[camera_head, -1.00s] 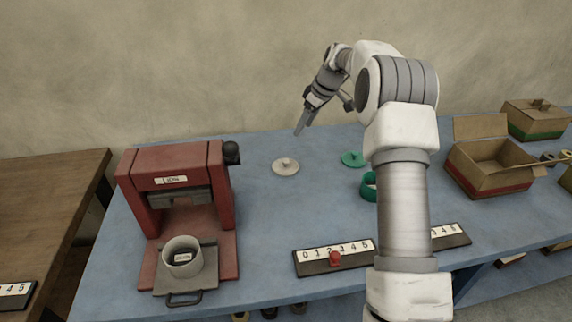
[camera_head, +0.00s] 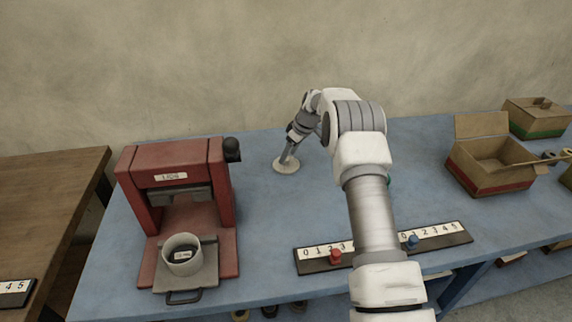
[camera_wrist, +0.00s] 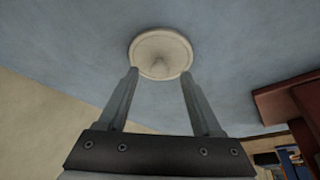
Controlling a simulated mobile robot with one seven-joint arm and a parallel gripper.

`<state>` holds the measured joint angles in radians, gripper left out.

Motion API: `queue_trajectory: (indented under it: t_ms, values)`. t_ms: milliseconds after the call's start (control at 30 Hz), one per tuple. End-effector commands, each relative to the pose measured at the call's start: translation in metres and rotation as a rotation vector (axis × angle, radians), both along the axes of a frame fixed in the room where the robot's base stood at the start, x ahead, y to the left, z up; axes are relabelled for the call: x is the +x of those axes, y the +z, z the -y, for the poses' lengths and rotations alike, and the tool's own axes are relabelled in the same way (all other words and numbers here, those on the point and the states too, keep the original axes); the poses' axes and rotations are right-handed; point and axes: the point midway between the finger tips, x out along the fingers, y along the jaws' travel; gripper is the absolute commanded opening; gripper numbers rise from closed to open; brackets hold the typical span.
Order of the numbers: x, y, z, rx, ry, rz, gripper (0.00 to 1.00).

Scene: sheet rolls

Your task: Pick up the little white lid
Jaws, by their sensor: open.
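The little white lid (camera_head: 281,167) lies flat on the blue table, right of the red press. In the wrist view the lid (camera_wrist: 161,52) is a pale round disc with a small knob in the middle. My gripper (camera_head: 286,161) is over the lid, pointing down at it. In the wrist view the two fingers of my gripper (camera_wrist: 158,76) are spread apart, with the lid's knob between and just beyond their tips. Nothing is held. I cannot tell whether the fingertips touch the lid. My gripper covers part of the lid in the head view.
The red press (camera_head: 182,200) stands left, with a white cup (camera_head: 182,254) on its front plate. Number strips with a red peg (camera_head: 335,256) and a blue peg (camera_head: 412,241) lie along the front edge. An open cardboard box (camera_head: 490,163) is right. My arm hides the green lid and ring.

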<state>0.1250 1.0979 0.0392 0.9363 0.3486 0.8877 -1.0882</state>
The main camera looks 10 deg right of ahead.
Motion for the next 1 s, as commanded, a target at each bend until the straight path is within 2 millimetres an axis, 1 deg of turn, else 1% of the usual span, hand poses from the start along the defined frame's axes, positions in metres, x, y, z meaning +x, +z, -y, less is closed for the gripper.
queue_trajectory:
  t_ms: [33, 133, 367, 400, 467, 500, 667, 700, 767, 1000]
  values:
    - [0.0018, -0.0071, -0.0027, 0.0, 0.001, 0.0, 0.67]
    - [0.0043, -0.0138, -0.0051, 0.001, 0.001, 0.002, 0.67]
    - [0.0048, -0.0152, -0.0054, 0.001, 0.001, 0.002, 0.67]
    - [0.0048, -0.0152, -0.0053, 0.001, 0.001, 0.002, 0.65]
    - [0.0047, -0.0151, -0.0053, 0.001, 0.001, 0.002, 0.54]
    - [0.0047, -0.0151, -0.0053, 0.001, 0.001, 0.002, 0.47]
    - [0.0046, -0.015, -0.0052, 0.001, 0.002, 0.002, 0.18]
    - [0.0046, -0.015, -0.0052, 0.001, 0.002, 0.002, 0.11]
    - [0.0046, -0.015, -0.0052, 0.001, 0.002, 0.002, 0.0]
    - [0.0047, -0.0149, -0.0052, 0.001, 0.002, 0.002, 0.0]
